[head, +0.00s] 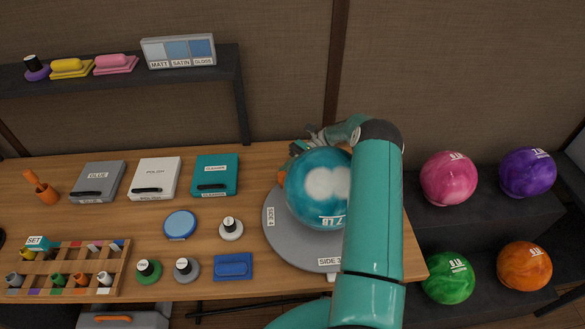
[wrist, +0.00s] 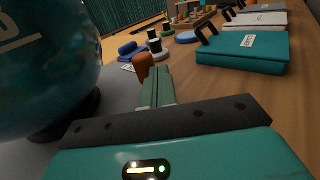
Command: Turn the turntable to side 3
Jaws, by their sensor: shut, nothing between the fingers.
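The grey round turntable (head: 285,245) is at the right end of the bench. Its SIDE 3 label (head: 329,261) faces the front, close to a small pale marker (head: 331,277) at the rim. Its SIDE 4 label (head: 270,216) is on the left. A teal and white 7 LB ball (head: 318,190) rests on it. An orange peg (head: 282,178) shows at the ball's left; it is also in the wrist view (wrist: 143,66). My gripper (wrist: 157,85) is shut and empty beside the ball, close to the peg; contact is unclear. My arm hides the turntable's right side.
Teal, white and grey cases (head: 214,175) stand left of the turntable. A blue disc (head: 181,224), small bottles and a blue pad (head: 233,266) lie in front of them. Several balls (head: 449,179) sit on dark racks at the right. A shelf (head: 120,82) hangs above.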

